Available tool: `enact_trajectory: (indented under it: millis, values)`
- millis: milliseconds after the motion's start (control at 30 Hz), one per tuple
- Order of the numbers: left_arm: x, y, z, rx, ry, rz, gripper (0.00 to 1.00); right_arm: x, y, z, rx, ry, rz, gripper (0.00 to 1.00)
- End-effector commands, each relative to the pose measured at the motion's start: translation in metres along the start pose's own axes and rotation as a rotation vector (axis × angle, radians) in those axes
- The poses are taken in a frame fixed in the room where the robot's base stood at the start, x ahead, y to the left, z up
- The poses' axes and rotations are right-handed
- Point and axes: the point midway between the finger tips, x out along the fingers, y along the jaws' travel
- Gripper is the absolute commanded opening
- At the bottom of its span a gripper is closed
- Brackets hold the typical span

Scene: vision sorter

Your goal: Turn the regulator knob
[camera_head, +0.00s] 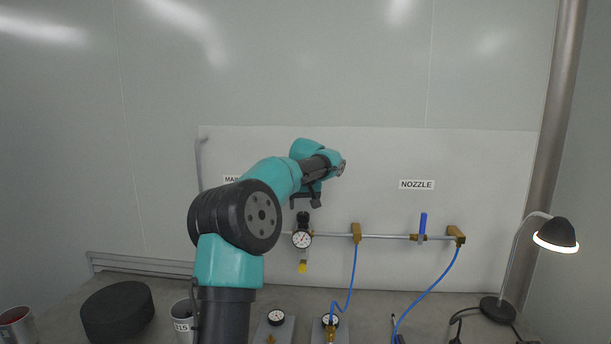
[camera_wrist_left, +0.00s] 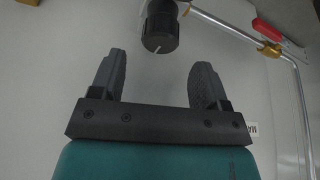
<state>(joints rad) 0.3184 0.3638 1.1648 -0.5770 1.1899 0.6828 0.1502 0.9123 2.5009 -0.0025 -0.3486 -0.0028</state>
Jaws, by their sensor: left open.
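The regulator on the wall pipe has a black knob (camera_head: 303,217) on top, above a round white gauge (camera_head: 302,239) and a yellow lower end. In the left wrist view the black knob (camera_wrist_left: 160,28) with a white mark is beyond the fingertips, roughly centred between them. My left gripper (camera_head: 306,204) is just above the knob in the head view, pointing down. In the left wrist view its two dark fingers (camera_wrist_left: 160,75) are spread apart with nothing between them. The knob is apart from the fingers. My right gripper is not seen.
A metal pipe (camera_head: 390,237) runs along the white panel (camera_head: 480,190), with a blue-handled valve (camera_head: 422,224) and blue hoses (camera_head: 428,290). A red-handled valve (camera_wrist_left: 267,30) shows in the left wrist view. A lamp (camera_head: 555,235) stands right; a black round block (camera_head: 118,311) sits left.

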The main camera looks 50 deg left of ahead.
Motion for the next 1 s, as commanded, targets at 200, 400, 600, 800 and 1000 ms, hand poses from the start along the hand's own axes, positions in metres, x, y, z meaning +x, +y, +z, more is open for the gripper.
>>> enact_trajectory:
  millis: [200, 400, 600, 800, 1000]
  values:
    - [-0.044, 0.001, 0.0, 0.0, 0.002, 0.003, 0.69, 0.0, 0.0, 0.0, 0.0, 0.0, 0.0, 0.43]
    - [-0.083, 0.001, 0.0, 0.0, 0.003, 0.003, 0.69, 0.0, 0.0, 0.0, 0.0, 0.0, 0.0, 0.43]
    - [-0.112, 0.001, 0.0, 0.001, 0.001, 0.002, 0.69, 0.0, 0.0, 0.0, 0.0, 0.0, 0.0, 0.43]
    - [-0.122, 0.0, 0.0, 0.0, 0.0, 0.0, 0.69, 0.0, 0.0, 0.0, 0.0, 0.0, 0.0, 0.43]
    - [-0.122, 0.0, 0.0, 0.0, 0.0, 0.0, 0.69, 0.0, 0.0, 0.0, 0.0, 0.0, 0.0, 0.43]
